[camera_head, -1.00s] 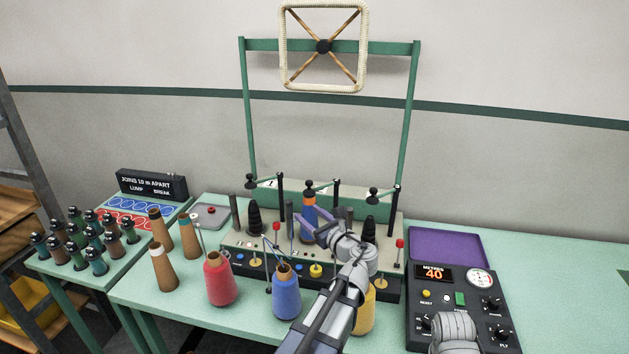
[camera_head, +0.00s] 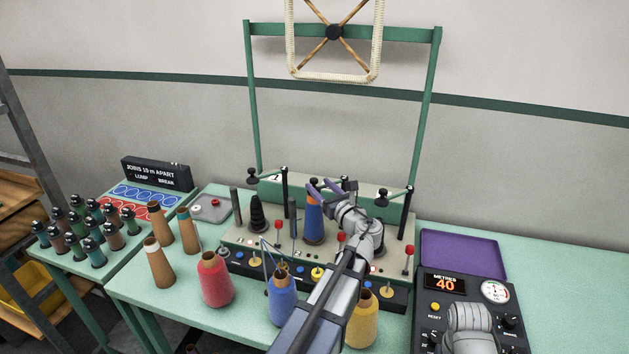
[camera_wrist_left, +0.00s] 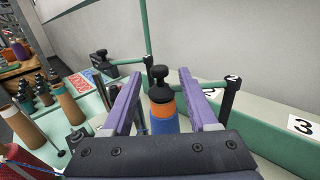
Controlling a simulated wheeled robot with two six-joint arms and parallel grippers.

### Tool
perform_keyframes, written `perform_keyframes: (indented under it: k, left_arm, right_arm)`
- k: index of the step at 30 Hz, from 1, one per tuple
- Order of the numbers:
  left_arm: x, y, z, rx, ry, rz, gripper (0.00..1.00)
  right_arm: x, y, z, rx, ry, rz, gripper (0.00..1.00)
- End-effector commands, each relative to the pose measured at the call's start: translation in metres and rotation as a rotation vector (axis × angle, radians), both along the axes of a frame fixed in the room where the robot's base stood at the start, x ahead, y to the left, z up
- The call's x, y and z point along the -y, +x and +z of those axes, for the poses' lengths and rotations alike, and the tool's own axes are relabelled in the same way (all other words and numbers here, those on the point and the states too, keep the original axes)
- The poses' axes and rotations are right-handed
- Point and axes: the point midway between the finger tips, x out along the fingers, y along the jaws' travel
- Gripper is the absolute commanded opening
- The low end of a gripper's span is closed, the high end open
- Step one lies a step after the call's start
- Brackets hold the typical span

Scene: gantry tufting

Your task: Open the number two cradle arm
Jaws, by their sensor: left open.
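The number two cradle arm (camera_wrist_left: 214,85) is a green bar from a dark post marked 2 (camera_wrist_left: 230,98). It ends in a black knob (camera_wrist_left: 160,80) above an orange-and-blue yarn cone (camera_wrist_left: 162,118). The cone (camera_head: 313,222) stands on the middle of the creel, partly behind my left gripper (camera_head: 323,188). My left gripper is open, its purple fingers (camera_wrist_left: 159,74) on either side of the knob in the left wrist view; contact cannot be told. My right gripper's fingers are out of view.
The number one arm (camera_head: 268,175) and number three arm (camera_head: 396,191) flank it. Red (camera_head: 216,284), blue (camera_head: 283,302) and yellow (camera_head: 362,322) cones stand in front. A control box (camera_head: 468,300) sits right. Bare table lies far right (camera_head: 570,290).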

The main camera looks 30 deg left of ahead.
Motion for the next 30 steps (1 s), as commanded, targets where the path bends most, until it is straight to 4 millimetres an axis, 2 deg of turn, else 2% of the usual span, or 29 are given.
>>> perform_keyframes:
  k: [3,9,20,30]
  left_arm:
    - [-0.016,0.011,0.0,0.0,0.0,0.002,0.59]
    - [-0.032,0.02,0.0,0.001,-0.001,0.001,0.59]
    - [-0.036,0.021,0.0,0.001,-0.001,0.0,0.59]
    - [-0.035,0.021,0.0,0.001,-0.001,0.0,0.22]
  right_arm:
    - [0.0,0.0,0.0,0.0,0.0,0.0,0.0]
    - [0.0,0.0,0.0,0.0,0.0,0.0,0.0]
    - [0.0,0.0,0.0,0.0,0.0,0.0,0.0]
    - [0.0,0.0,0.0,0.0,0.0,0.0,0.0]
